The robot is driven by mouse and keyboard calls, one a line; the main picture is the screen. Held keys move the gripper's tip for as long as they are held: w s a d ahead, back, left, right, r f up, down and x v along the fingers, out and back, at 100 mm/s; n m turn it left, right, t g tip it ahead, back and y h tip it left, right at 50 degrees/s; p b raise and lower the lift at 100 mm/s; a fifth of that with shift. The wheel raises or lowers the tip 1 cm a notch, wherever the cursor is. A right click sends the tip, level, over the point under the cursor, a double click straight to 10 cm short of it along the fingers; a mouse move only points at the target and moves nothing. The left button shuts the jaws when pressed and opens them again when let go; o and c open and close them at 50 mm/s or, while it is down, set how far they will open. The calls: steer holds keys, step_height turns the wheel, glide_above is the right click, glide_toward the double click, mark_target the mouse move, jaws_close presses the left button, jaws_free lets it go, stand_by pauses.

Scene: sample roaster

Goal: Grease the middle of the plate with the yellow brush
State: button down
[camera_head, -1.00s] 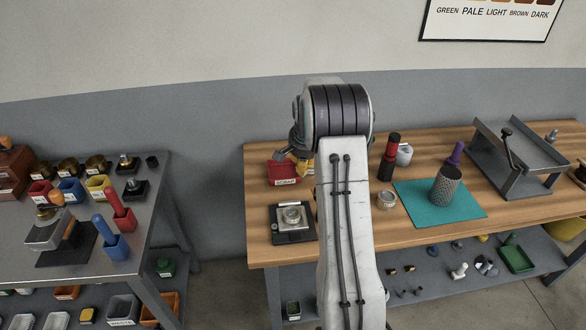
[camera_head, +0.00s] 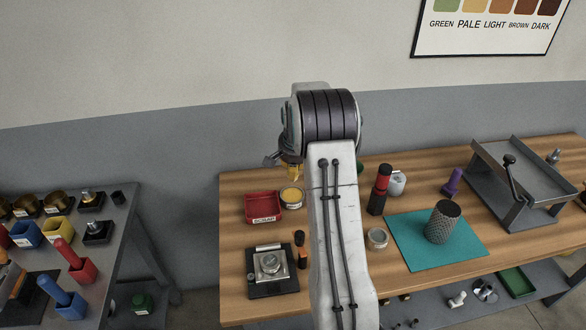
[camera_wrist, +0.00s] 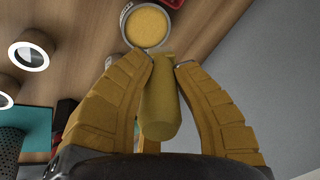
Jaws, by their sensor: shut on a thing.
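My gripper (camera_wrist: 166,64) is shut on the yellow brush (camera_wrist: 160,105), whose thick handle sits between the fingers in the wrist view. Its bristles cannot be made out. A round tin of yellow grease (camera_wrist: 147,26) lies just beyond the fingertips there; I cannot tell whether the brush touches it. In the head view the brush (camera_head: 294,172) shows as a small yellow patch just above the tin (camera_head: 292,196), and my arm hides most of the gripper. A square metal plate with a round middle (camera_head: 270,264) sits on a dark base at the table's front left.
A red bin (camera_head: 262,207) stands left of the tin. Two small dark and orange pieces (camera_head: 300,239) lie near the plate. A red and black cylinder (camera_head: 379,190), a glass jar (camera_head: 377,238) and a teal mat (camera_head: 410,250) with a mesh cylinder (camera_head: 443,222) are right of my arm.

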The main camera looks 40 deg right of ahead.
steer(key=shift+f+b, duration=0.4)
steer(key=shift+f, duration=1.5)
steer(key=shift+f+b, duration=0.5)
steer(key=shift+f, duration=0.45)
steer(key=shift+f+b, duration=0.65)
stand_by(0.9)
steer(key=shift+r, duration=0.1)
steer(key=shift+r+p, duration=2.1)
steer(key=shift+r, duration=1.4)
steer(key=shift+d, duration=0.15)
